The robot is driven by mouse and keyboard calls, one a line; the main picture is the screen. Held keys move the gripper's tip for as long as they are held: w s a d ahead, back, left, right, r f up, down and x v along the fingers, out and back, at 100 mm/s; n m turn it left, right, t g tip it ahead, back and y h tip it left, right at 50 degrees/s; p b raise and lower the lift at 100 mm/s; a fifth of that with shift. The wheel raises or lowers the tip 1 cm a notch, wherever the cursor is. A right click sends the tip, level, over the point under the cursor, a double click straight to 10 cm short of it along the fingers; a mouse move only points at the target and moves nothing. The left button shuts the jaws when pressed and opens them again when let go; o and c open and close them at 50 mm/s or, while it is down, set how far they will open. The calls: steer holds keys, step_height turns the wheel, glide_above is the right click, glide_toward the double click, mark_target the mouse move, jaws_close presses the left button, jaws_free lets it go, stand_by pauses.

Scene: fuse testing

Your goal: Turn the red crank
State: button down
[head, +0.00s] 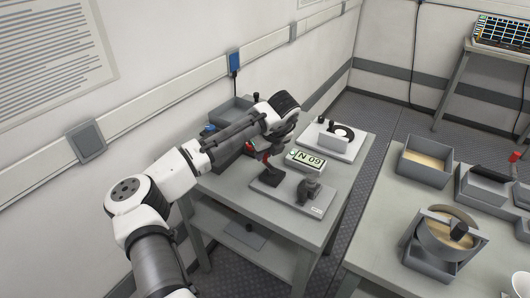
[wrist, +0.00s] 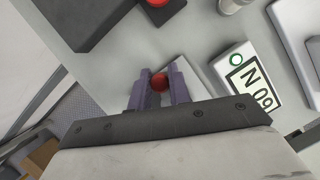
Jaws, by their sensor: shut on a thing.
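The red crank shows in the wrist view as a round red knob (wrist: 159,82) between the two purple-grey fingers of my gripper (wrist: 160,86). My gripper is shut on this knob. In the head view, a piece of red (head: 265,157) shows just below my gripper (head: 267,152), at the back edge of a grey base plate (head: 268,200) on the table. The rest of the crank is mostly hidden by my gripper and arm.
A dark grey clamp-like part (head: 308,188) sits on the plate's right side. A white board with a black ring (head: 335,141) lies behind. Another red part (wrist: 157,3) shows at the top of the wrist view.

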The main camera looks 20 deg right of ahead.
steer(key=shift+s+a+n+p, duration=0.1)
steer(key=shift+n+p, duration=0.2)
steer(key=shift+n, duration=0.1)
